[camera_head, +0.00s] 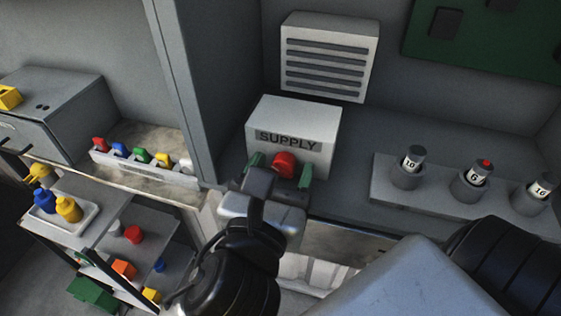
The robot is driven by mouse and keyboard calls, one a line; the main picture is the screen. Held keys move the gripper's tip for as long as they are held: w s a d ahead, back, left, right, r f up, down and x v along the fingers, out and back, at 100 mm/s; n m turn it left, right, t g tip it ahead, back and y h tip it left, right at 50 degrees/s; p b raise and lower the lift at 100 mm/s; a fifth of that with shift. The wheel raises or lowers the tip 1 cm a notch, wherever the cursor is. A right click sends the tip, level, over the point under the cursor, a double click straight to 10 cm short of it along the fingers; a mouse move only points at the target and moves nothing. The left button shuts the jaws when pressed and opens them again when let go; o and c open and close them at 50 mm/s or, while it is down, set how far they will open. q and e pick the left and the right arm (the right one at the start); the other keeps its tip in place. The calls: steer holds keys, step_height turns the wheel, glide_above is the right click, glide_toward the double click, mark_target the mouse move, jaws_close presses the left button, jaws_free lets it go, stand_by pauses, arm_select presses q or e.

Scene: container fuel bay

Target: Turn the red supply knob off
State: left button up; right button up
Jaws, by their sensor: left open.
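The red supply knob (285,164) sticks out of the front of the white box marked SUPPLY (310,117), low on its face. My left gripper (280,170) is open in front of the box, with one green-tipped finger on each side of the knob. I cannot tell whether the fingers touch the knob. The gripper body hides the lower part of the knob and the foot of the box. My right gripper is not in view.
On the right, a grey rack (385,197) holds several numbered cylinders. A vent (328,56) is on the wall behind. On the left stand a tray of coloured pieces (150,176) and a cart (104,226) with coloured items. The shelf between box and rack is clear.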

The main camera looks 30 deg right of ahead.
arm_select(q)
steer(key=shift+s+a+r, duration=0.1)
steer(key=shift+s, duration=0.1)
steer(key=c, duration=0.9)
steer(key=shift+n+p, duration=0.3)
steer(key=shift+p, duration=0.05)
steer(key=shift+n, duration=0.5)
steer(key=o, duration=0.9)
steer(key=shift+w, duration=0.1)
